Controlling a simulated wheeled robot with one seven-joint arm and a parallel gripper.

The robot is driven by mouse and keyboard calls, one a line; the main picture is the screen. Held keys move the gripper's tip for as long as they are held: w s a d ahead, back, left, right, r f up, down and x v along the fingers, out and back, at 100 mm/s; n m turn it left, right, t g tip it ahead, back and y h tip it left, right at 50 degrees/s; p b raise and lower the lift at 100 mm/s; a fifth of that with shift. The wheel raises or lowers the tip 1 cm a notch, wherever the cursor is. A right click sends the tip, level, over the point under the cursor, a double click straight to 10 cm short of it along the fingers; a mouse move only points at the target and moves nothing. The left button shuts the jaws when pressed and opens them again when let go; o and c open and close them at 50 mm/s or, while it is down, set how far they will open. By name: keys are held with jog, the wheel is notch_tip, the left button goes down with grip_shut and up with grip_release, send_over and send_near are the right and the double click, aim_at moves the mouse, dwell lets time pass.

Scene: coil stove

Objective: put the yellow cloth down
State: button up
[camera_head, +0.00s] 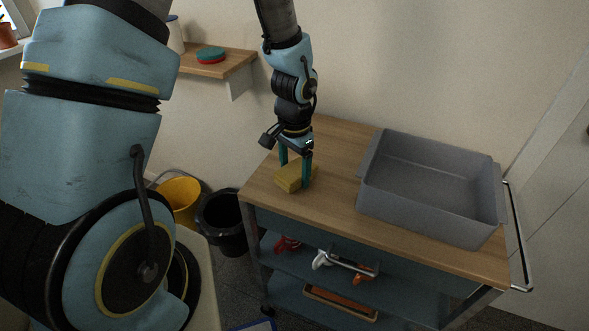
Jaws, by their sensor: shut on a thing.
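The yellow cloth (289,181), a small folded block, is at the left part of the wooden top of a trolley (325,212). My gripper (296,172) points down from above, with its teal fingers on either side of the cloth and shut on it. The cloth is at or just above the wood; I cannot tell whether it touches. Part of the cloth is hidden behind the near finger.
A grey open bin (372,197) stands on the right of the trolley top and looks empty. Bare wood lies between it and the cloth. A yellow bucket (180,196) and black bucket (222,222) stand left. A wall shelf (225,65) is behind.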

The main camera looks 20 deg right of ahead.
aim_at(295, 170)
jog(key=shift+f, duration=0.2)
jog(key=o, duration=1.2)
jog(key=shift+c, duration=0.2)
jog(key=shift+r, duration=0.1)
notch_tip(295, 170, up, 12)
jog(key=b, duration=0.1)
jog(key=w+a+r+n+t, duration=0.1)
jog(key=a+n, duration=1.1)
jog(key=a, duration=1.3)
jog(key=shift+w+r+t, duration=0.15)
jog(key=shift+r+t, duration=0.15)
jog(key=shift+r, duration=0.45)
